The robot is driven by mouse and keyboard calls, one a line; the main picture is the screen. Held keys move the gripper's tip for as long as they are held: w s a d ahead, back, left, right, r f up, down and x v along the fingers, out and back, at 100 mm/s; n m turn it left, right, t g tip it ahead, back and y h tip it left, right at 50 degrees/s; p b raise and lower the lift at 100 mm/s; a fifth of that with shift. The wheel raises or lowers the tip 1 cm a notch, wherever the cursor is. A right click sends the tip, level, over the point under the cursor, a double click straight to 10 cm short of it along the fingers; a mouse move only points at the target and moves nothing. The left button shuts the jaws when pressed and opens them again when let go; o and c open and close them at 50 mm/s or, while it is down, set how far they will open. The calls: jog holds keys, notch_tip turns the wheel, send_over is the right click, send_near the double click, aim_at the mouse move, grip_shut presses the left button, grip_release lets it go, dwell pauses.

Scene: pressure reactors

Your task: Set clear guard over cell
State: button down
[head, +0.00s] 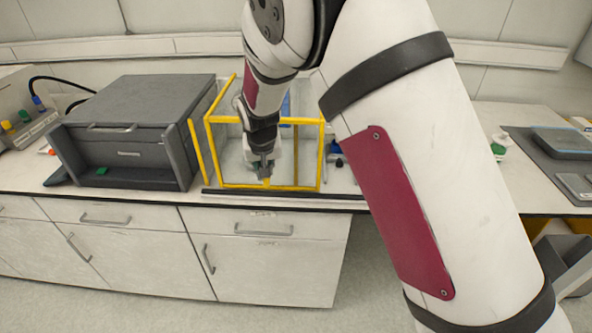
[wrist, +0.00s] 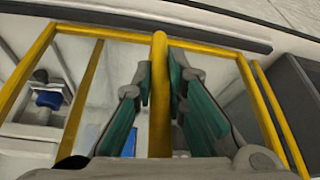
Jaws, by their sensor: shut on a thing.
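The clear guard (head: 309,155) is a see-through box with a yellow frame, upright at the front of the bench, right of the grey cabinet. My gripper (head: 265,172) is at its front side. In the wrist view, the fingers of my gripper (wrist: 161,90) are closed on a yellow bar (wrist: 159,60) of the guard. I cannot tell whether the guard's lower edge touches the bench. A blue item (head: 285,105) shows behind the guard's panels. A dark and blue fitting (wrist: 47,97) shows at left in the wrist view. I cannot tell which part is the cell.
A dark grey cabinet (head: 135,130) stands close left of the guard. A black strip (head: 285,193) runs along the bench front below it. A dark mat (head: 550,150) with flat devices lies at right. The floor in front of the drawers is clear.

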jog(key=a, duration=0.6)
jog(key=shift+w+a, duration=0.25)
jog(key=shift+w, duration=0.05)
jog(key=shift+a, duration=0.1)
jog(key=c, duration=1.6)
grip_release()
jog(key=v, duration=1.2)
jog(key=shift+w, duration=0.1)
